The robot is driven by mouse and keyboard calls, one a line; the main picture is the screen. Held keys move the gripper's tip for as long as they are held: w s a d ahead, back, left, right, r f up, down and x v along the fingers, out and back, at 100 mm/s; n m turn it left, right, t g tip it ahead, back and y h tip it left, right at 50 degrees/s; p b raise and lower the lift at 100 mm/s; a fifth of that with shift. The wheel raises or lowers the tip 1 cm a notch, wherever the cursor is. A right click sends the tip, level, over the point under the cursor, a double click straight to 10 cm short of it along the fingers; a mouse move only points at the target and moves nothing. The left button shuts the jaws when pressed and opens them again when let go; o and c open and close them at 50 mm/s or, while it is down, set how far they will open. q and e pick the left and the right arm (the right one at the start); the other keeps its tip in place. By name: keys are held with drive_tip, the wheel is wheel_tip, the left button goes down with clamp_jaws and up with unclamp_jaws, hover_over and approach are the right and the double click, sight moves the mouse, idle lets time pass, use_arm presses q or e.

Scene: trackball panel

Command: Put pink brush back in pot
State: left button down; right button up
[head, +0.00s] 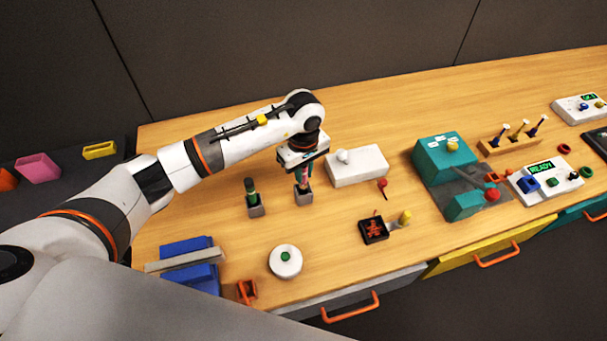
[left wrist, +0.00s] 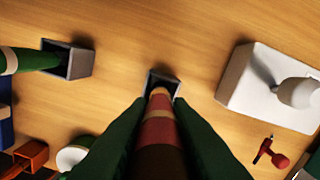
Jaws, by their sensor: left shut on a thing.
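My left gripper (head: 303,176) points down, shut on the pink brush (head: 303,187). In the left wrist view the brush (left wrist: 158,128), pink-red with a pale band, runs between the dark green fingers (left wrist: 155,120). Its far end lines up with the opening of a small grey square pot (head: 303,198), which also shows in the left wrist view (left wrist: 163,80). I cannot tell how far the brush is inside the pot. A green brush (head: 251,187) stands in a second grey pot (head: 255,207) to the left. My right gripper is not in view.
A white box with a white knob (head: 358,166) stands close right of the pots. A white disc with a green button (head: 286,261), a black tile with a red figure (head: 374,229) and a blue block (head: 190,262) lie nearer. Table behind the pots is clear.

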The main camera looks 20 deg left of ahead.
use_arm(q)
wheel_tip(320, 180, down, 2)
drive_tip(key=shift+f+p, duration=0.2)
drive_tip(key=shift+p, duration=0.1)
drive_tip(key=shift+f, duration=0.1)
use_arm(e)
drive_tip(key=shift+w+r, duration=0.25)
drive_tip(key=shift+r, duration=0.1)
use_arm(q)
drive_tip(key=shift+f+b, duration=0.2)
drive_tip(key=shift+b, duration=0.1)
drive_tip(key=c, duration=1.3)
unclamp_jaws()
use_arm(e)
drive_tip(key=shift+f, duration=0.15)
use_arm(q)
drive_tip(key=shift+r, duration=0.15)
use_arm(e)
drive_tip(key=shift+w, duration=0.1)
